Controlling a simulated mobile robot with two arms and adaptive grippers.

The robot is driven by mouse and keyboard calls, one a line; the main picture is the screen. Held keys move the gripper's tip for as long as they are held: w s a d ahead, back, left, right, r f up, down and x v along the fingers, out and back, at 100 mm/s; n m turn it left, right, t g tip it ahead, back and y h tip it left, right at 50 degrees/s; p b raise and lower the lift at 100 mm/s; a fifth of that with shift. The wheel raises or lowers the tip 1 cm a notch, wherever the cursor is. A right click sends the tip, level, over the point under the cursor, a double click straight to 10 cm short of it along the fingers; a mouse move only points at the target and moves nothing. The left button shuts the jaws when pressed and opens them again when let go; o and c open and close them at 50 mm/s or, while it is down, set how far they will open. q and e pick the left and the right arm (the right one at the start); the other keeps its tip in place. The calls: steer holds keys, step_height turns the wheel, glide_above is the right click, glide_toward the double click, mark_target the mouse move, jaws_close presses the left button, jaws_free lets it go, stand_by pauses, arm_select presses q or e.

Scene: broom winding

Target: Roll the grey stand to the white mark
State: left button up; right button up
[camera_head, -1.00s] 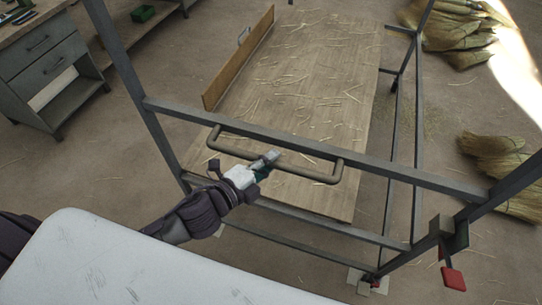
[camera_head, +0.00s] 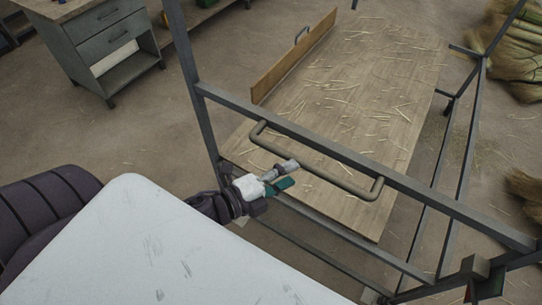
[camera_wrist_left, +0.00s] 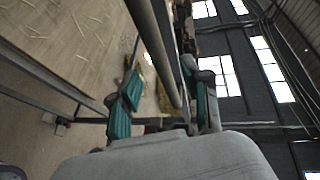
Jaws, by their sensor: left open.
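The grey stand is a metal frame (camera_head: 330,147) around a wooden deck (camera_head: 360,95) strewn with straw. A brown-grey bar handle (camera_head: 318,168) is on its near side. My left gripper (camera_head: 288,174) is open at the near side of the handle, toward its left end. In the left wrist view the handle bar (camera_wrist_left: 158,45) runs between the two teal fingers (camera_wrist_left: 165,95); I cannot tell how deep it sits between them. My right gripper is out of view.
A grey drawer cabinet (camera_head: 112,45) stands at the upper left. Straw brooms (camera_head: 515,50) lie on the floor at the right. A wooden board (camera_head: 293,57) edges the deck's left side. Bare floor lies left of the stand.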

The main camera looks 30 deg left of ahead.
arm_select(q)
steer(key=shift+v, duration=2.35)
steer(key=shift+f, duration=0.15)
